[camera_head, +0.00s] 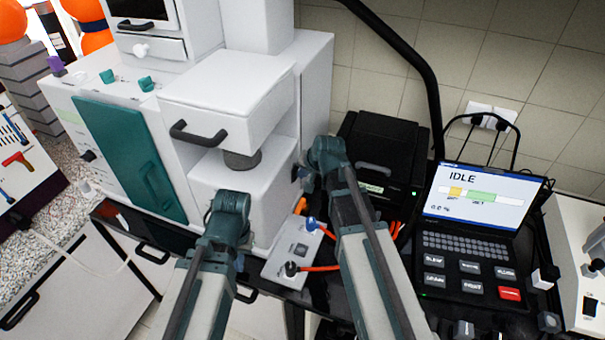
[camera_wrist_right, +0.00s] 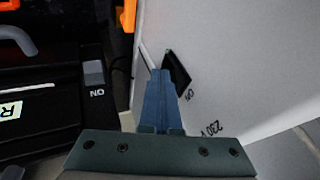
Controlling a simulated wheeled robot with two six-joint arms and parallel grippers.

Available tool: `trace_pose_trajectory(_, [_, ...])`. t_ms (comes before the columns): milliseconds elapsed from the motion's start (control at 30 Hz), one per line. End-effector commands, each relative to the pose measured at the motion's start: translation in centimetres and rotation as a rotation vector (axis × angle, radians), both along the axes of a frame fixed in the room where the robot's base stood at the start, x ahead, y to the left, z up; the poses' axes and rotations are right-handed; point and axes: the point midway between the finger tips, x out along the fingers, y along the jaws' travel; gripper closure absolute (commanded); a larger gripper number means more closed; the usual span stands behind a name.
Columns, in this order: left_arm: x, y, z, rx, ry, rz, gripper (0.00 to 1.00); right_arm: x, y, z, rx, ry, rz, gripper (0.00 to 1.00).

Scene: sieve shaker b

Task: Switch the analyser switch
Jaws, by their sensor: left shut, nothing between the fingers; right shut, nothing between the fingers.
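The analyser looks to be the large white machine (camera_head: 318,90); its white side panel (camera_wrist_right: 225,60) fills the right of the right wrist view. A black rocker switch (camera_wrist_right: 178,70) sits on that panel, with "ON" and "230 V" lettering nearby. My right gripper (camera_wrist_right: 158,75) is shut and empty, its fingertips just left of the switch; I cannot tell whether they touch it. In the head view my right gripper (camera_head: 304,173) is at the machine's right side and hides the switch. My left gripper (camera_head: 230,205) is in front of the machine, its fingers hidden, holding nothing visible.
A black box (camera_head: 380,150) stands close to the right, with its own "ON" switch (camera_wrist_right: 94,73). A laptop (camera_head: 478,200) reading IDLE is farther right. A small grey control box (camera_head: 293,250) with orange cables lies between my arms. The gap beside the panel is narrow.

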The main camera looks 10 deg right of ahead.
Motion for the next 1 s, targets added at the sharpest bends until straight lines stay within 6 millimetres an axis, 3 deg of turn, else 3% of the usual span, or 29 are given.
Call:
trace_pose_trajectory(300, [0.0, 0.0, 1.5, 0.0, 0.0, 0.0, 1.0, 0.0, 0.0, 1.5, 0.001, -0.001, 0.0, 1.0])
trace_pose_trajectory(700, [0.0, 0.0, 1.4, -0.001, 0.0, 0.004, 1.0, 0.0, 0.0, 1.4, 0.0, 0.0, 0.0, 1.0])
trace_pose_trajectory(1000, [0.0, 0.0, 2.5, -0.001, 0.0, 0.006, 1.0, -1.2, -0.6, 2.5, 0.0, 0.0, 0.0, 1.0])
